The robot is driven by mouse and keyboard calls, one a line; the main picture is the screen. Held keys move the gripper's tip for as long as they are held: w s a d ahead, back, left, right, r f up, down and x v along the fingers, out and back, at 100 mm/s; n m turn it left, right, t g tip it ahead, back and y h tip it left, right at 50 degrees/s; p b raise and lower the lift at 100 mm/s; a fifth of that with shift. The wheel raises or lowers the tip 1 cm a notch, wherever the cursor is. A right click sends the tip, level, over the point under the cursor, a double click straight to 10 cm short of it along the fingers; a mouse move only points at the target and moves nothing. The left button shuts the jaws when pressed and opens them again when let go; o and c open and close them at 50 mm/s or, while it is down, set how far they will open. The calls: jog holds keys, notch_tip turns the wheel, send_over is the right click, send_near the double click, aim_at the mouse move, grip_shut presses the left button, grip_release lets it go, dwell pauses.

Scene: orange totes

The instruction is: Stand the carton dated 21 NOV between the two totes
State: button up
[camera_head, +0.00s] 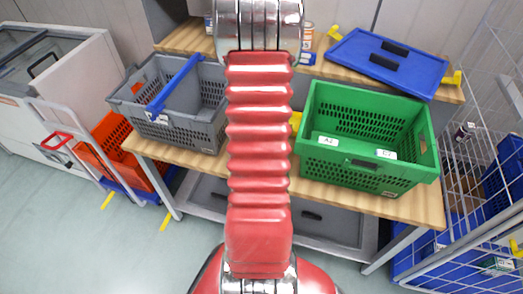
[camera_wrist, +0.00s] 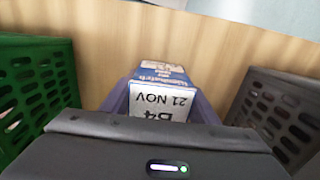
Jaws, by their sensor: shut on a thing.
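The green tote (camera_head: 345,178) stands on the wooden bench at right in the head view and shows at left in the wrist view (camera_wrist: 62,75). The grey tote (camera_head: 190,132) is at left in the head view and at right in the wrist view (camera_wrist: 255,105). The carton is over the gap between them; I cannot tell whether its base touches the wood. My arm hides it in the head view.
Bare bench wood (camera_wrist: 100,25) shows beyond the carton. A blue lid (camera_head: 430,72) lies on the shelf behind the green tote. A blue bar (camera_head: 172,85) lies across the grey tote. A wire cage (camera_head: 490,130) stands at right and an orange crate (camera_head: 112,135) at left.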

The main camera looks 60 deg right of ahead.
jog(key=shift+f, duration=0.65)
jog(key=shift+f, duration=0.1)
jog(key=o, duration=1.2)
jog(key=shift+o, duration=0.2)
notch_tip(320, 180, up, 12)
jog(key=shift+r, duration=0.1)
dwell(0.4)
